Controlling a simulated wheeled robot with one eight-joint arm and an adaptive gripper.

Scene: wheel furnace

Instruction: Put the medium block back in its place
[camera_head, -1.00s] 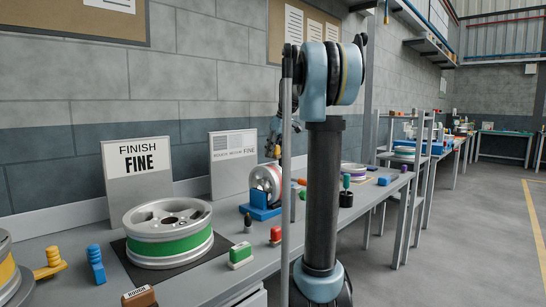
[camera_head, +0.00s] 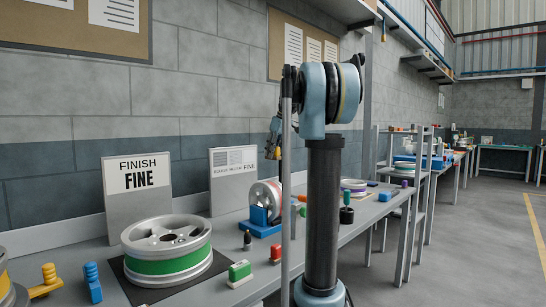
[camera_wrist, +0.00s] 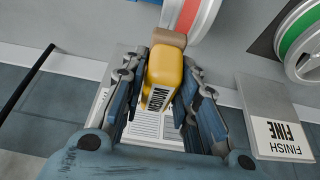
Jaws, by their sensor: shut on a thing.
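My gripper (camera_wrist: 166,62) is shut on the medium block (camera_wrist: 162,76), a yellow block with a "MEDIUM" label and a brown end. The fingers are on both sides of it. In the head view my gripper (camera_head: 275,143) is up above the bench, partly behind my arm, with only a bit of yellow showing. Behind it stands a panel (camera_head: 233,182) with small "ROUGH MEDIUM FINE" lettering. The block's place cannot be made out clearly.
A green-banded wheel (camera_head: 167,250) lies on a black mat before the "FINISH FINE" sign (camera_head: 138,183). A red-banded wheel (camera_head: 265,194) stands in a blue holder (camera_head: 259,222).

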